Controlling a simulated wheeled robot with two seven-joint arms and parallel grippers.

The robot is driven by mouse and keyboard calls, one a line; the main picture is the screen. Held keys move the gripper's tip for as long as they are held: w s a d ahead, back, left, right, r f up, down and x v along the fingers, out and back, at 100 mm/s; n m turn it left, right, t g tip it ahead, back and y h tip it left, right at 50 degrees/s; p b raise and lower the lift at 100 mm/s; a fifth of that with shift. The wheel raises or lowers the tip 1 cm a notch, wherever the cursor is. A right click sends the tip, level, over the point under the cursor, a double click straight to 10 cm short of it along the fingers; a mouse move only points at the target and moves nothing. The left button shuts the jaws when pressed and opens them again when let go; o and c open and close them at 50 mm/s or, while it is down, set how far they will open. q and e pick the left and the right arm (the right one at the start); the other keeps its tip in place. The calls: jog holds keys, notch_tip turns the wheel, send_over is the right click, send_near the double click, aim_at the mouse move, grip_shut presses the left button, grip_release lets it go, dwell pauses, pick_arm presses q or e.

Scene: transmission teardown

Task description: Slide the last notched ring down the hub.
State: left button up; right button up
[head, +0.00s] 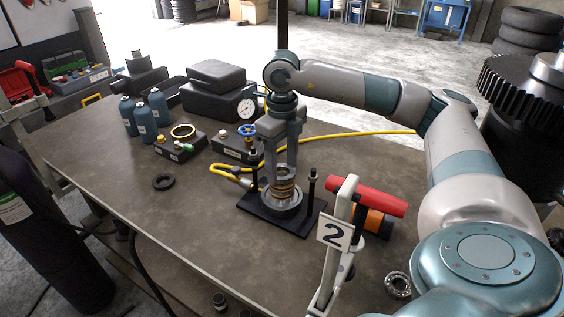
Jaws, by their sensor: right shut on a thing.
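The hub (282,198) stands upright on a black base plate (254,207) at the middle of the table. Grey and bronze-coloured rings (285,188) are stacked around it. My right gripper (283,172) points straight down over the hub, its two fingers on either side of the stack's top. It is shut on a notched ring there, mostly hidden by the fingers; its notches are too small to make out. I cannot tell how far down the hub this ring sits. My left gripper is out of view.
Black posts (312,188) rise from the plate near the hub. A yellow hose (340,134) runs behind.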

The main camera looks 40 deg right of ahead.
jog(key=shift+f, duration=0.4)
jog(key=o, duration=1.3)
jog(key=shift+o, duration=0.2)
notch_tip(320, 180, up, 8)
jog(key=p, duration=0.3)
jog(key=shift+f+p, duration=0.2)
jog(key=shift+p, duration=0.2)
